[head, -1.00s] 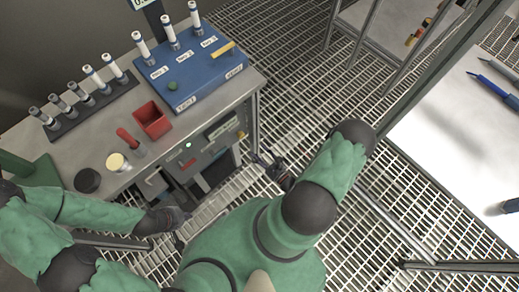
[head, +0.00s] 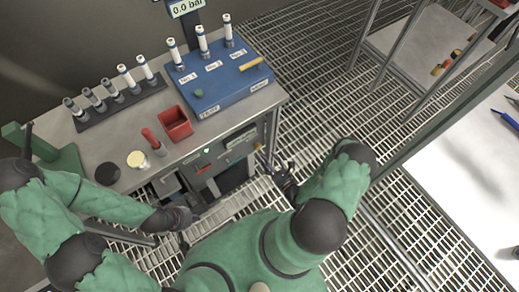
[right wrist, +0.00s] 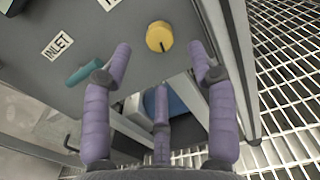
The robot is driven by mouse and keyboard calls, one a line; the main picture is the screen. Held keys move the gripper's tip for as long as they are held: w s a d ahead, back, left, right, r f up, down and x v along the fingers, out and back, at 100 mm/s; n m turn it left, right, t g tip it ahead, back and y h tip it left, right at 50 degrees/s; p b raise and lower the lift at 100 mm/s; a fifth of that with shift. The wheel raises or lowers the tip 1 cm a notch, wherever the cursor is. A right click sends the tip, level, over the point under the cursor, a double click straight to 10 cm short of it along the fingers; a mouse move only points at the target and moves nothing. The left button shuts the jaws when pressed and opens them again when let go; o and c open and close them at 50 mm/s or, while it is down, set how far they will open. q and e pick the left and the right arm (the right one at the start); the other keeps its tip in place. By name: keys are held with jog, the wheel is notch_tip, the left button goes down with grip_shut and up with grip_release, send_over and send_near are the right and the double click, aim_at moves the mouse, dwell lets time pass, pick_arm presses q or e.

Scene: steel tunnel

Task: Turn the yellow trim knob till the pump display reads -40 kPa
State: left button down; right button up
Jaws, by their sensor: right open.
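The yellow trim knob (right wrist: 159,37) is round with a dark mark, on the grey pump panel in the right wrist view. It is a small yellow spot (head: 259,147) at the right end of the panel in the head view. My right gripper (right wrist: 161,62) is open, its purple fingers spread below the knob in that picture, with nothing between them. In the head view it (head: 274,168) is close to the panel's right end. My left gripper (head: 183,216) is low in front of the bench; its fingers are unclear. The pump front (head: 213,163) has a lit green lamp; its display is too small to read.
A teal lever (right wrist: 86,72) and an INLET label (right wrist: 57,46) are left of the knob. The bench (head: 208,128) holds a blue valve block (head: 222,84), a red bin (head: 175,123) and several tubes. A sign above reads 0.0 bar. A white table (head: 466,190) stands right.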

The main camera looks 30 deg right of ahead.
aim_at(259, 148)
jog(key=w, duration=0.2)
jog(key=w+b, duration=0.1)
jog(key=w, duration=0.4)
jog(key=shift+a+b, duration=0.25)
jog(key=shift+b, duration=0.1)
jog(key=c, duration=1.1)
